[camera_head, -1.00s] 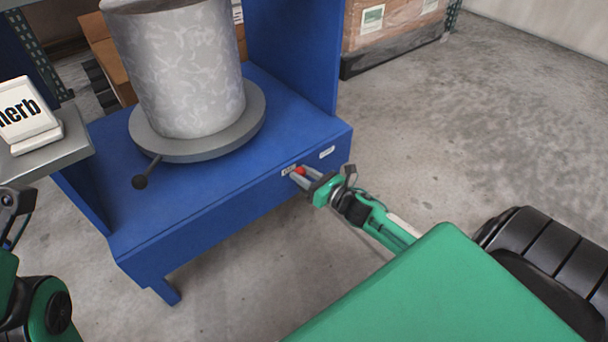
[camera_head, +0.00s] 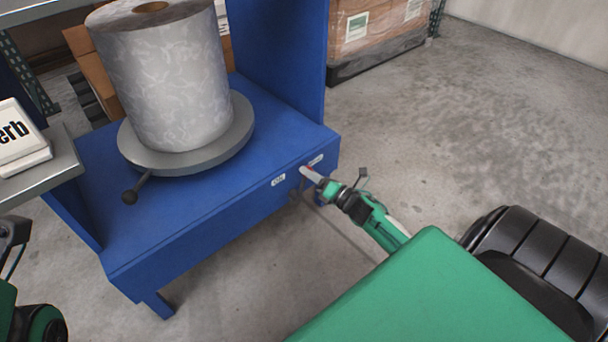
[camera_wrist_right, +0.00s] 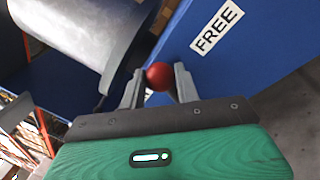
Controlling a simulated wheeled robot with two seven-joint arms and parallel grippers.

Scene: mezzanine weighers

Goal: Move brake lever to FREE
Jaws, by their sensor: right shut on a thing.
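The brake lever's red ball knob (camera_head: 309,168) is at the front face of the blue stand, near its right end. My right gripper (camera_head: 307,174) is shut on it. In the right wrist view the red knob (camera_wrist_right: 159,76) sits between the two grey fingers of the right gripper (camera_wrist_right: 158,84). The FREE label (camera_wrist_right: 217,29) is just beyond the knob to the right there. In the head view a white label (camera_head: 316,160) is just right of the knob, and the ON label (camera_head: 278,180) is to its left. The lever's shaft is hidden. My left fingers are out of view.
The blue stand (camera_head: 215,225) carries a grey turntable (camera_head: 240,140) with a mottled grey roll (camera_head: 165,85). A black-knobbed handle (camera_head: 130,197) sticks out from the turntable. A grey shelf (camera_head: 62,165) stands at left. Concrete floor is open at right.

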